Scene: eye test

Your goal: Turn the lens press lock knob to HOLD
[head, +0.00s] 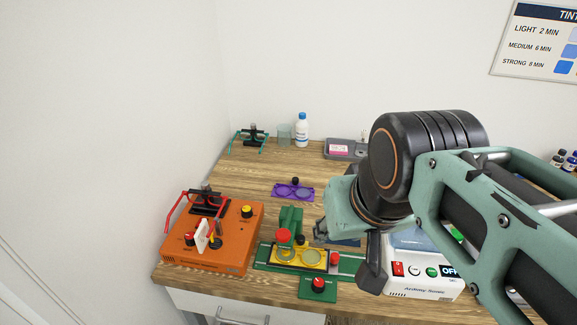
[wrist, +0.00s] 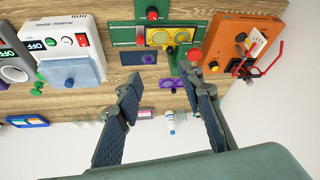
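The lens press is a green stand with a green rail (head: 262,260), a yellow two-lens frame (head: 300,257) and a red round knob on top (head: 284,236), which also shows in the wrist view (wrist: 194,55). In front, a small green plate (head: 305,293) carries a red-and-black knob (head: 318,284), probably the lock knob; in the wrist view that knob (wrist: 152,13) is at the top edge. Its lettering and setting are too small to read. My gripper (head: 346,255) is open and empty, above and behind the plate, apart from the knob. Its fingers (wrist: 162,73) are spread in the wrist view.
An orange box (head: 190,252) with red glasses stands left. A white box (head: 425,284) with switches stands right, partly behind my arm. A purple frame (head: 293,191), bottle (head: 302,132), beaker (head: 284,134) and grey tray (head: 360,157) are behind. The back middle tabletop is fairly clear.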

